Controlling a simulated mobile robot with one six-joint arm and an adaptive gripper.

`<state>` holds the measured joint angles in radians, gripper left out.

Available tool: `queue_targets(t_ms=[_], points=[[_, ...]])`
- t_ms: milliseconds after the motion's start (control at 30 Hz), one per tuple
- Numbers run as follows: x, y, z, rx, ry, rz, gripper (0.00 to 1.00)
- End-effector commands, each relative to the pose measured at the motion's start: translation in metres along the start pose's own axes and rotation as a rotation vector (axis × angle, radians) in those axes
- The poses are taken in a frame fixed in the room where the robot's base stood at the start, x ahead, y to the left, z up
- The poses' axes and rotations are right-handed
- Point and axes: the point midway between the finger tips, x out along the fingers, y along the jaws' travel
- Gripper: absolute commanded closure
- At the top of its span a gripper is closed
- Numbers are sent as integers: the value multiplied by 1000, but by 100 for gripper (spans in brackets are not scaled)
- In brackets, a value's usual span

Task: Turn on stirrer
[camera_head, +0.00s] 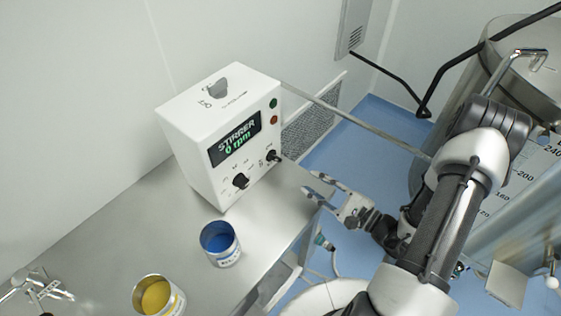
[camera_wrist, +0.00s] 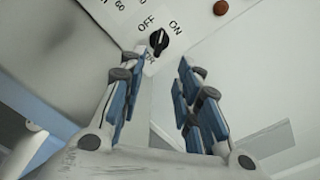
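The stirrer control box (camera_head: 200,150) is white and stands on the steel table; its display (camera_head: 235,138) reads "STIRRER 0 rpm". A black OFF/ON knob (camera_head: 273,156) sits low on the right of its front panel. The knob also shows in the wrist view (camera_wrist: 158,41), below the OFF and ON labels; I cannot tell exactly which label it points to. My gripper (camera_head: 314,184) is open and empty, a short way in front of the knob. In the wrist view, the gripper (camera_wrist: 160,66) has its blue-padded fingers apart, with the knob between and beyond the tips.
A second black knob (camera_head: 240,181) is left of the OFF/ON knob. Green (camera_head: 273,103) and red (camera_head: 274,119) buttons are above. A blue-filled can (camera_head: 222,258) and a yellow-filled can (camera_head: 172,303) stand on the table (camera_head: 135,235). A metal vessel (camera_head: 500,80) is at right.

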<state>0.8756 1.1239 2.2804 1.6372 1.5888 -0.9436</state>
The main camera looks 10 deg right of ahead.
Motion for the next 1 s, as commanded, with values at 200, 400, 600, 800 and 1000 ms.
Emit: queue_targets(t_ms=[200,400,600,800,1000], points=[[48,2,1,-3,-6,6,69],[90,2,1,-4,-6,6,69],[118,2,1,-2,-3,4,69],[130,1,1,-1,-2,2,69],[130,0,1,-1,-1,1,69]])
